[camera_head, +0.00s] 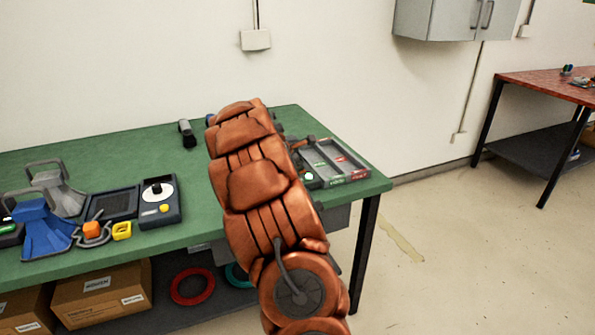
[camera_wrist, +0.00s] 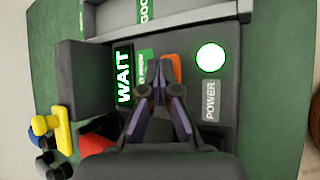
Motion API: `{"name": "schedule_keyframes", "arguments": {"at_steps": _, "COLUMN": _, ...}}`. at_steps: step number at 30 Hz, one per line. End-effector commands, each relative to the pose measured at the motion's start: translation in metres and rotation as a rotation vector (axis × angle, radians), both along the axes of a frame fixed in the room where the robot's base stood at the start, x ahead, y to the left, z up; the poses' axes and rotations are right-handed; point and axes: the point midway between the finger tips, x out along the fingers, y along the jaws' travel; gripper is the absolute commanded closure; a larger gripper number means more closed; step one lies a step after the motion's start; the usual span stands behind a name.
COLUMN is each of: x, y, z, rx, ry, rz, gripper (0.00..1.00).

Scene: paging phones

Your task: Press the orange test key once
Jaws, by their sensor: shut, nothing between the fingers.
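In the wrist view, the orange test key (camera_wrist: 172,66) sits on a dark grey panel (camera_wrist: 190,45), partly hidden behind my fingers. My gripper (camera_wrist: 159,66) is shut and empty, its fingertips over the left side of the orange key. I cannot tell whether the tips touch it. A green label (camera_wrist: 145,58) lies left of the key, partly covered by a finger. A dark display (camera_wrist: 124,75) reads WAIT. In the head view my arm hides the key and the gripper.
A lit white round button (camera_wrist: 211,58) and a POWER label (camera_wrist: 210,101) are right of the key. Grey bins (camera_head: 335,160) stand near the right end of the green table (camera_head: 205,218). A yellow object (camera_wrist: 62,125) and a red object (camera_wrist: 98,145) lie at lower left in the wrist view.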

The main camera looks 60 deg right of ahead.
Motion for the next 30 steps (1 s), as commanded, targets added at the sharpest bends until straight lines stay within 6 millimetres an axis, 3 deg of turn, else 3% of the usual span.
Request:
{"name": "schedule_keyframes", "arguments": {"at_steps": 17, "x": 0.000, "y": 0.000, "z": 0.018, "rx": 0.001, "ry": -0.001, "rz": 0.000, "gripper": 1.00}}
{"name": "schedule_keyframes", "arguments": {"at_steps": 30, "x": 0.000, "y": 0.000, "z": 0.020, "rx": 0.001, "ry": 0.000, "rz": 0.001, "gripper": 1.00}}
